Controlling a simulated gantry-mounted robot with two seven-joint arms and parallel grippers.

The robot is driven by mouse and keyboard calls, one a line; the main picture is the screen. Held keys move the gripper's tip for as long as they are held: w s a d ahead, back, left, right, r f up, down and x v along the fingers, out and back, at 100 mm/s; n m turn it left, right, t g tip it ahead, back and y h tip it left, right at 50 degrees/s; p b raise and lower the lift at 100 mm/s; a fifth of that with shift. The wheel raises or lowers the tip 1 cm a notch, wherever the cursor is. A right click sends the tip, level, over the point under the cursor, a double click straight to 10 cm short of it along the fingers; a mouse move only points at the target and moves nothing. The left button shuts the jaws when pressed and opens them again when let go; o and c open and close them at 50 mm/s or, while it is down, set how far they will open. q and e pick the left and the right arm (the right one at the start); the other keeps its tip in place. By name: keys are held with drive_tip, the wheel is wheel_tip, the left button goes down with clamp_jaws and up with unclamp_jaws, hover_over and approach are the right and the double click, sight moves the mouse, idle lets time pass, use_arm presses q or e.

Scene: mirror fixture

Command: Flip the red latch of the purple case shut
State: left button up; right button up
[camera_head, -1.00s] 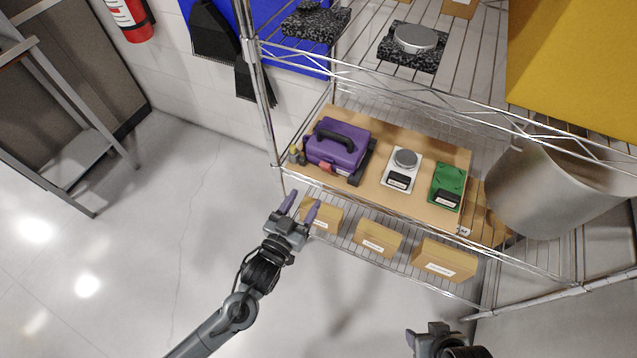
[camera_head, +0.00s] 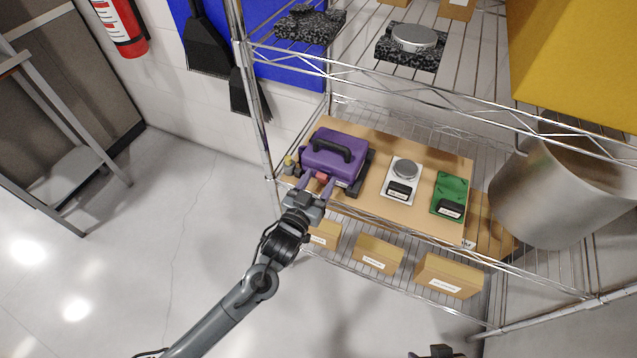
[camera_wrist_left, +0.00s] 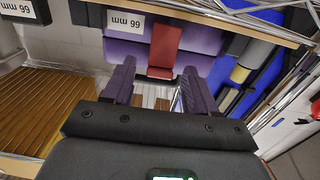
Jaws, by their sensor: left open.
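The purple case (camera_head: 336,150) with a dark handle sits at the left end of a wooden board on the middle wire shelf. Its red latch (camera_head: 322,177) is on the front face, and it shows in the left wrist view (camera_wrist_left: 164,52) as a red flap between and beyond my fingertips. My left gripper (camera_head: 317,186) is open in front of the case, its purple fingers on either side of the latch in the picture. I cannot tell whether they touch the case. My right gripper (camera_head: 436,351) shows only in part at the bottom edge.
On the board (camera_head: 382,184) right of the case are a white scale (camera_head: 402,180) and a green device (camera_head: 449,194). Cardboard boxes (camera_head: 378,253) sit on the shelf below. A large metal pot (camera_head: 553,195) is at right. A shelf post (camera_head: 250,90) stands left of the case.

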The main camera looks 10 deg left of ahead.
use_arm(q)
drive_tip(key=shift+w+d, duration=0.1)
drive_tip(key=shift+w, duration=0.15)
drive_tip(key=c, duration=1.1)
drive_tip(key=shift+o, duration=0.2)
drive_tip(key=shift+r+p, duration=0.15)
drive_tip(key=shift+p, duration=0.15)
drive_tip(key=p, duration=0.2)
drive_tip(key=g+p, duration=0.1)
drive_tip(key=p, duration=0.1)
drive_tip(key=shift+w+r, duration=0.2)
drive_tip(key=shift+r, duration=0.05)
drive_tip(key=shift+f, duration=0.25)
drive_tip(key=o, duration=1.1)
drive_tip(key=shift+c, duration=0.2)
